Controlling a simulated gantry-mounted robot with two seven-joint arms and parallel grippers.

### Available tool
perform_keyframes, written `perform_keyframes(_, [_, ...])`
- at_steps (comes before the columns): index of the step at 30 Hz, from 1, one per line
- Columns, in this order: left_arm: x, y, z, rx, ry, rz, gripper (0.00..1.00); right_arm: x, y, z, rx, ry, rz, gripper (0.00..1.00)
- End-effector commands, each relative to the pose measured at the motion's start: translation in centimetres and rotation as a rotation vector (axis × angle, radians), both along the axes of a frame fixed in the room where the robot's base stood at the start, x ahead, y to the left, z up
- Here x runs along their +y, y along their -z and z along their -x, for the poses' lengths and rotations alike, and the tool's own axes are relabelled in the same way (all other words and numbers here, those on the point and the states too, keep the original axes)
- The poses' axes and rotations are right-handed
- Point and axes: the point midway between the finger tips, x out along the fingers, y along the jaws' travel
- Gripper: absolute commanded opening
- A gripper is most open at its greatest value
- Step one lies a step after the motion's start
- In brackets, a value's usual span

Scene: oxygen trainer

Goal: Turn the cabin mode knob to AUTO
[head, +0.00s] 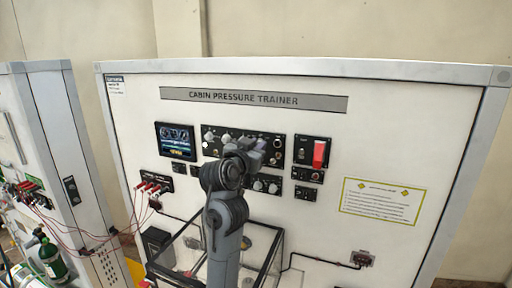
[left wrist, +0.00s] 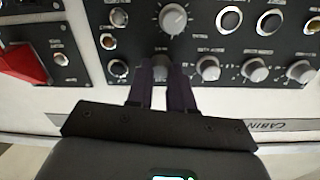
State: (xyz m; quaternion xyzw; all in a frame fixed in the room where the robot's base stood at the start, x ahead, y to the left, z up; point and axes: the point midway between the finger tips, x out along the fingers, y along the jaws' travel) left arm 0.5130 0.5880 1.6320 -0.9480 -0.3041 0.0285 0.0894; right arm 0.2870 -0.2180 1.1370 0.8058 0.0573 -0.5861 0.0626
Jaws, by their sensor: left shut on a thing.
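The black control panel (head: 285,150) on the cabin pressure trainer carries several grey knobs. My left gripper (head: 262,150) is in front of this panel and hides part of it. In the left wrist view, which is upside down, the left gripper (left wrist: 161,72) is shut on a small grey knob (left wrist: 160,58) in the row nearest the panel's edge. The fingers cover much of this knob, and its label is too blurred to read, so I cannot tell its setting. A larger knob (left wrist: 173,18) is just beyond it. My right gripper is not in view.
Other knobs stand close beside the fingers, such as one grey knob (left wrist: 207,68). A red switch cover (head: 319,153) is right of the panel. A screen (head: 175,139) is at its left. Red cables (head: 150,188) hang lower left. The board's right side is mostly clear.

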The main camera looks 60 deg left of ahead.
Motion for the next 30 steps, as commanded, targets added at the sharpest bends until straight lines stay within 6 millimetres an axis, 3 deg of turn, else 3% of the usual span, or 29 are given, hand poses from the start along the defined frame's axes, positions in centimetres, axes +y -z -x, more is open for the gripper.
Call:
perform_keyframes(11, [-0.05, -0.02, 0.00, -0.104, 0.002, 0.135, 0.00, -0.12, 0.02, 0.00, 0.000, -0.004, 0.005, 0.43])
perform_keyframes(30, [0.01, 0.02, 0.06, -0.431, 0.002, 0.562, 0.00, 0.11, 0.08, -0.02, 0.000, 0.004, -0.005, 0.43])
